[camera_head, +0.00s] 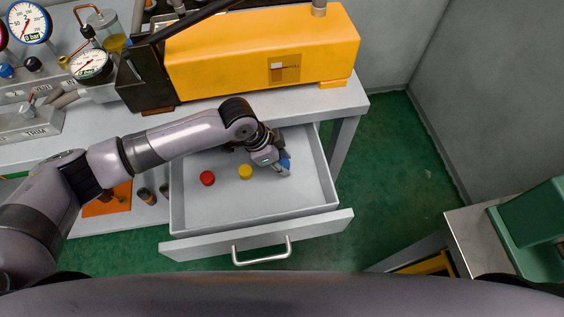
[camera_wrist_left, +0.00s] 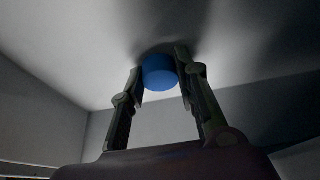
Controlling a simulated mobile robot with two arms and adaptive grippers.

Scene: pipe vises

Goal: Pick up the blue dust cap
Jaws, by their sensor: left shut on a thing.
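The blue dust cap (camera_head: 285,163) is in the open drawer (camera_head: 198,220), at its right side, in the head view. In the left wrist view the blue cap (camera_wrist_left: 160,72) sits between the two fingers. My left gripper (camera_head: 283,168) reaches down into the drawer and is shut on the cap; it also shows in the left wrist view (camera_wrist_left: 162,70). The cap looks close to the drawer floor; I cannot tell whether it touches it. My right gripper is not in view.
A red cap (camera_head: 207,178) and a yellow cap (camera_head: 245,171) lie in the drawer, left of my gripper. The drawer front has a metal handle (camera_head: 262,252). A yellow machine (camera_head: 260,55) stands on the bench above. Gauges (camera_head: 90,64) stand at the upper left.

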